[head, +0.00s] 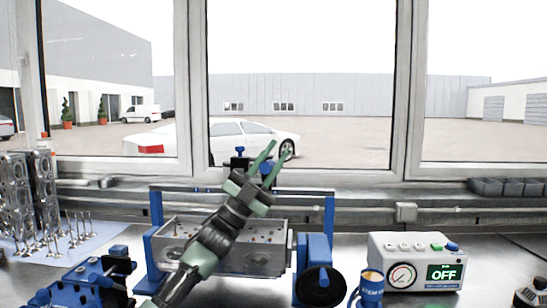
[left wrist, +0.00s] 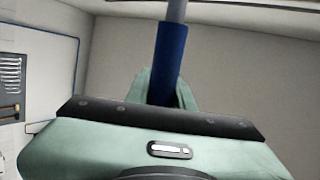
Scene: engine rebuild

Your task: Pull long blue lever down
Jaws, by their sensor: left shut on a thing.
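The long blue lever (left wrist: 170,55) shows in the left wrist view as a blue grip on a grey rod that runs up out of the picture. My left gripper (left wrist: 165,88) has its green fingers on both sides of the blue grip and is shut on it. In the head view the left gripper (head: 277,151) is raised above the blue stand, its fingers pointing up and to the right. I cannot make out the lever between the fingers there. My right gripper is not in view.
A metal engine block (head: 265,262) sits in the blue stand (head: 329,215) below my left arm. A white gauge box (head: 410,242) reading OFF and a blue mug (head: 371,289) stand to the right. Valves (head: 72,238) and metal heads (head: 42,185) are at the left.

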